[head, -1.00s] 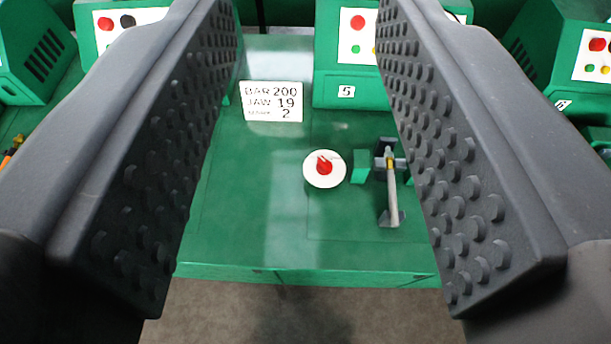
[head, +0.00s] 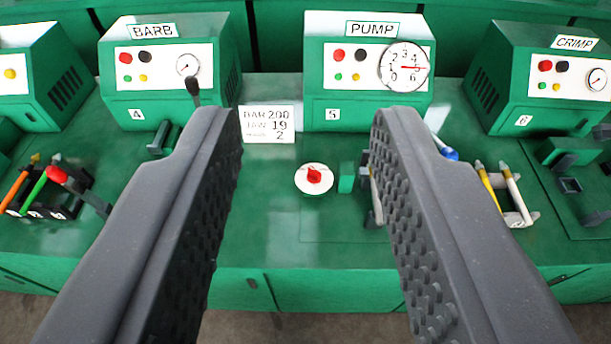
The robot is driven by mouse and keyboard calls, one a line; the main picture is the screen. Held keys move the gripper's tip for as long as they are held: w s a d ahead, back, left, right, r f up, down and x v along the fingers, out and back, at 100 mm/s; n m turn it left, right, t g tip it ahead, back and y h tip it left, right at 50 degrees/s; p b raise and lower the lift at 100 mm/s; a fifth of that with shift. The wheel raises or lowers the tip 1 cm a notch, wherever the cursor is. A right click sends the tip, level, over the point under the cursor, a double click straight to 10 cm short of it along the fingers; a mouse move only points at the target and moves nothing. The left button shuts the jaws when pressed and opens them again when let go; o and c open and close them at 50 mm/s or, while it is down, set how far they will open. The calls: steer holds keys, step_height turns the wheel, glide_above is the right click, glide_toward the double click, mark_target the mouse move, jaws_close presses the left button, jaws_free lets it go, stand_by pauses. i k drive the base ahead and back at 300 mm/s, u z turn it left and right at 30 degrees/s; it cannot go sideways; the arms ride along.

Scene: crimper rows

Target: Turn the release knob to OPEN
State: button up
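The release knob (head: 314,175) is a small red pointer knob on a round white disc on the green bench top, in front of the pump unit. No OPEN lettering is readable on its disc. My gripper (head: 304,118) is open and empty. Its two dark studded fingers frame the knob in the picture, apart from it and touching nothing that I can see. The green pump unit (head: 320,88) is labelled PUMP and 5, with a white dial (head: 404,66). A placard (head: 268,124) reads BAR 200, JAW 19 and a last line with 2.
A small green block (head: 347,178) stands just right of the knob, with a fixture partly hidden by my right finger. The BARB unit (head: 160,75) is at left, the CRIMP unit (head: 535,80) at right. Racks of coloured-handled tools stand on both sides. Bench in front of the knob is clear.

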mark_target(314, 177)
steer(key=z, duration=0.1)
steer(key=i, duration=0.9)
steer(key=u, duration=0.05)
